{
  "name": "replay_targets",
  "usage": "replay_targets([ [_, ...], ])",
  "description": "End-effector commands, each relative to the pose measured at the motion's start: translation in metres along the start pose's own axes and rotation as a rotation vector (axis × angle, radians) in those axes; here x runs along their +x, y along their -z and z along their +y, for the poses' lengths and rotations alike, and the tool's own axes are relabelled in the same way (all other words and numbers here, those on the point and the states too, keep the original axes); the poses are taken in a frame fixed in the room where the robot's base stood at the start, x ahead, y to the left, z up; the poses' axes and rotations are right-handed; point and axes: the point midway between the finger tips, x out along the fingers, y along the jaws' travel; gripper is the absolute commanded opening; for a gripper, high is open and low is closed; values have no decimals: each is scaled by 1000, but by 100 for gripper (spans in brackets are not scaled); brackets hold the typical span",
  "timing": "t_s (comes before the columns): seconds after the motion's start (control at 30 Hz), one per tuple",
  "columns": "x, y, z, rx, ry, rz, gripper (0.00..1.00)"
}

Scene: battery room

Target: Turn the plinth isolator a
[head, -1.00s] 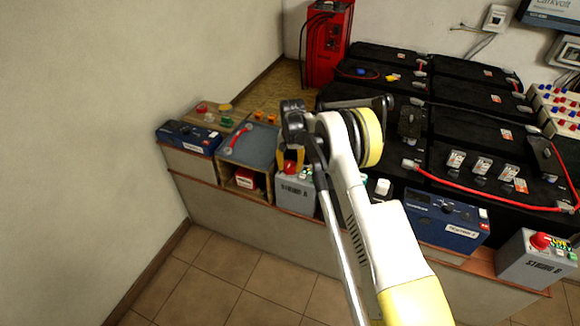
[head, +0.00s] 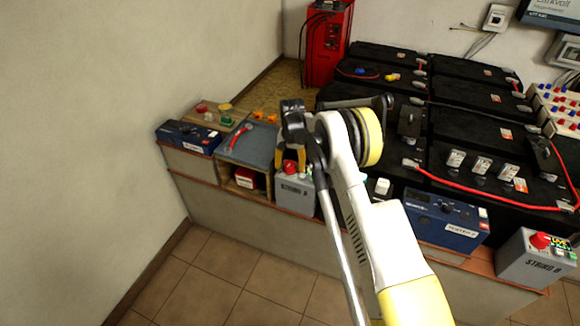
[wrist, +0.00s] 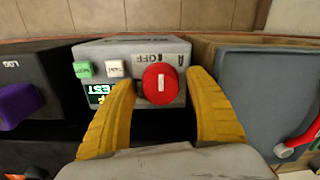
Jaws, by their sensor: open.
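The plinth isolator is a grey box (head: 297,197) with a red rotary knob (head: 290,167) on top, at the front of the plinth in the head view. In the wrist view the red knob (wrist: 160,84) stands near the middle, with a pale bar across its face and "OFF" and "A" lettering beside it on the box. My gripper (wrist: 163,90) is open, with one yellow finger on each side of the knob. Gaps show between the fingers and the knob. In the head view my gripper (head: 291,158) reaches down over the box and partly hides it.
Green and white buttons (wrist: 98,69) and a small lit display sit left of the knob in the wrist view. A grey-topped wooden box (head: 252,147) stands close beside the isolator. A second box with a red knob (head: 540,241) is at the far right. Black batteries (head: 480,130) fill the back.

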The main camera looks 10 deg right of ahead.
Motion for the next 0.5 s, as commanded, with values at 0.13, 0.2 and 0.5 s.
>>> replay_targets([
  [0.13,-12,0,0,0,0,0,64],
  [0.2,-24,0,0,0,0,0,64],
  [0.5,-90,0,0,0,0,0,64],
])
